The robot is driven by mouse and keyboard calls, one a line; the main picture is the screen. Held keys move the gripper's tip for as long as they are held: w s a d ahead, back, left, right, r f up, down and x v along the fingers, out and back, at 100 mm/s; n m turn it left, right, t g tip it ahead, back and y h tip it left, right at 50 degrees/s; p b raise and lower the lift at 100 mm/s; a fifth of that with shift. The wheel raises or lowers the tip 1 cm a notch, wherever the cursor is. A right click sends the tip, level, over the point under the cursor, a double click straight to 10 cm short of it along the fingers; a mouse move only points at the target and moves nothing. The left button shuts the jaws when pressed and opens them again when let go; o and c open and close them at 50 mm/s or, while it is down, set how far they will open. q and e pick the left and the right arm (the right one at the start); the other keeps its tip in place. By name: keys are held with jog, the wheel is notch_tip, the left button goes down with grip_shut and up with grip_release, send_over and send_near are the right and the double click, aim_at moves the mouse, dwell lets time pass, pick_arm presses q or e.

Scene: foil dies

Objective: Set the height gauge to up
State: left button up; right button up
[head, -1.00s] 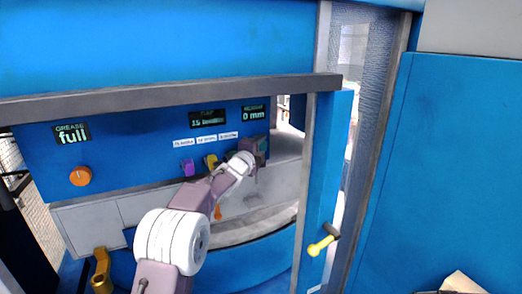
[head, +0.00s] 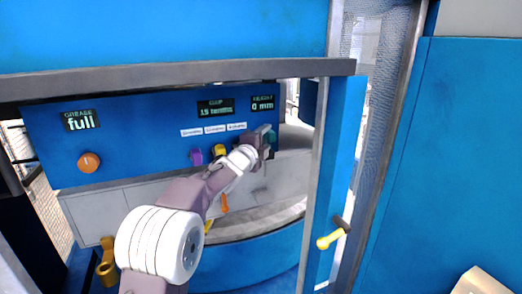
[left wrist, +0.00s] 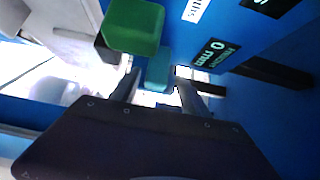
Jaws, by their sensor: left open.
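The blue panel (head: 140,150) carries a small display reading 0 mm (head: 263,103) at its right end; the same display shows sideways in the left wrist view (left wrist: 215,54). A teal part (head: 271,138) sits below that display, partly hidden by my left gripper (head: 263,142). I cannot tell for sure that it is the height gauge. In the left wrist view a teal block (left wrist: 158,70) shows between the open fingers of my left gripper (left wrist: 160,86), with a larger green block (left wrist: 132,27) nearer the camera. Contact cannot be told. My right gripper is not in view.
A grey beam (head: 170,80) crosses above the panel. An open blue door (head: 342,170) with a yellow handle (head: 330,240) stands at right.

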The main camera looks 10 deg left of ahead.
pick_arm(q)
jog(key=s+b, duration=0.1)
jog(key=s, duration=0.1)
jog(key=s+a+b, duration=0.1)
jog(key=s, duration=0.2)
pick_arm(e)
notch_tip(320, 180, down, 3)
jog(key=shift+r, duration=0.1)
pick_arm(q)
jog(key=s+f+n+g+y+b, duration=0.1)
jog(key=s+f+n+g+b, duration=0.2)
jog(key=f, duration=0.8)
jog(key=s+a+f+n+g+y+b, duration=0.15)
jog(key=s+f+n+b, duration=0.35)
jog(key=f, duration=0.7)
jog(key=s+f+n+g+y+b, duration=0.1)
jog(key=s+f+g+b, duration=0.3)
jog(key=f, duration=0.7)
jog(key=s+f+n+g, duration=0.4)
jog(key=s+f, duration=0.3)
jog(key=s, duration=0.5)
jog(key=s+f+n+g, duration=0.4)
jog(key=s+f+n, duration=0.3)
jog(key=s, duration=0.5)
jog(key=shift+s+f+n, duration=0.3)
jog(key=shift+s+f, duration=0.05)
jog(key=shift+f, duration=0.4)
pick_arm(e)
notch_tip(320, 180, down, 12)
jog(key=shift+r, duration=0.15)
